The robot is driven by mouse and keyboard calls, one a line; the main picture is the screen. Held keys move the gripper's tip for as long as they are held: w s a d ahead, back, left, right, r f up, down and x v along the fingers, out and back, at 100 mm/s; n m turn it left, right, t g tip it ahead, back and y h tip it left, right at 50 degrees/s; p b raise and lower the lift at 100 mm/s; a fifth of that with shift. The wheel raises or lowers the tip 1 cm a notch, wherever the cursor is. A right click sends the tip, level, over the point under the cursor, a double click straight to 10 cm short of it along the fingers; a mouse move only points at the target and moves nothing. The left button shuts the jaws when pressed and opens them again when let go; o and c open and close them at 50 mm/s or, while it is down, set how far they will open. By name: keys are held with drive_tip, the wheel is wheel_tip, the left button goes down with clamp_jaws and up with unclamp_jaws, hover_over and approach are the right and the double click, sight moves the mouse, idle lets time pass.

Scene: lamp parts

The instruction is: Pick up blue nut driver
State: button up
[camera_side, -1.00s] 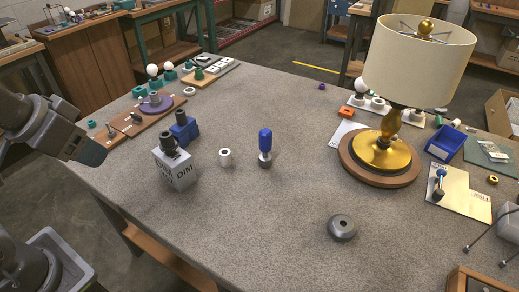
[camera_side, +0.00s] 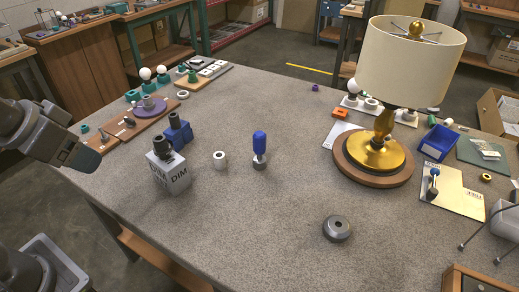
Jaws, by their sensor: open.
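The blue nut driver (camera_side: 259,143) stands upright near the middle of the grey table. Its blue handle is on top and its lower end meets a small dark grey piece (camera_side: 259,163). My gripper (camera_side: 82,158) is at the left edge, above the table's left side, well apart from the driver. Its dark end shows, but the fingers are hard to make out. It holds nothing that I can see.
A white ring (camera_side: 220,160), a grey box marked DIM (camera_side: 168,176) and a blue block (camera_side: 179,136) stand left of the driver. A gold lamp (camera_side: 376,155) on a wooden base stands right. A grey dome (camera_side: 337,228) lies front right. The front middle is clear.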

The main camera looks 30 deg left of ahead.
drive_tip(key=w+d+r+n, duration=0.15)
drive_tip(key=w+r, duration=0.25)
drive_tip(key=w, duration=0.5)
drive_tip(key=n+g+y, duration=0.1)
drive_tip(key=n, duration=0.1)
hover_over(261, 139)
drive_tip(key=s, duration=0.2)
wheel_tip(261, 139, down, 11)
drive_tip(key=x, duration=0.9)
drive_tip(key=s+x, duration=0.1)
drive_tip(key=x, duration=0.3)
drive_tip(key=shift+a+f, duration=0.2)
drive_tip(key=shift+f, duration=0.25)
drive_tip(key=c, duration=1)
drive_tip(key=shift+c, duration=0.4)
